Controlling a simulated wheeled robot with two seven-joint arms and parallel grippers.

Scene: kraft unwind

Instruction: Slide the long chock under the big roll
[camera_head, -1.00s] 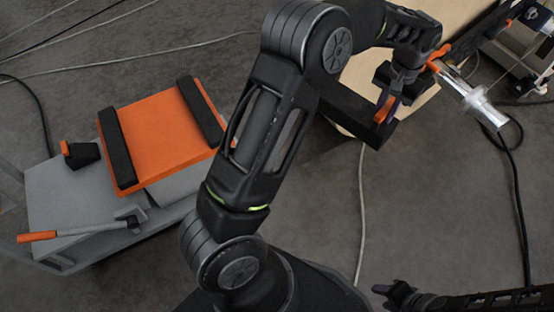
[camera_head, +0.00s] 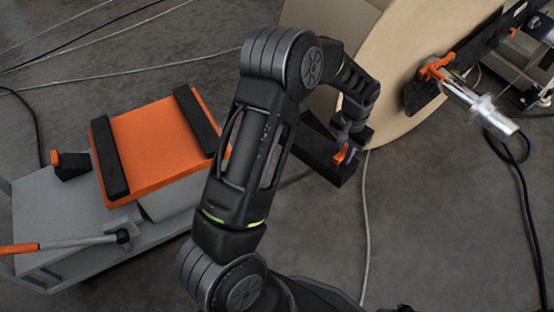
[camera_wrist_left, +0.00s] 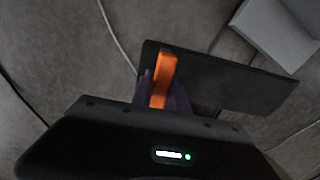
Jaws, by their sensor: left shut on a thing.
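The big roll (camera_head: 440,60) is a tan kraft roll standing at the upper right in the head view. The long chock (camera_head: 318,150) is a black wedge with an orange handle, at the roll's lower left edge. My left gripper (camera_head: 346,154) is shut on the orange handle. In the left wrist view the long chock (camera_wrist_left: 230,82) extends to the right of the left gripper (camera_wrist_left: 160,88) as a dark slab. The arm hides part of the chock, and I cannot tell whether it touches the roll. My right gripper is not in view.
A grey cart (camera_head: 55,220) at the left carries an orange block (camera_head: 155,140) with black bars and a small black chock (camera_head: 72,166). A metal shaft (camera_head: 485,108) sticks out from the roll. Cables (camera_head: 366,230) cross the grey floor.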

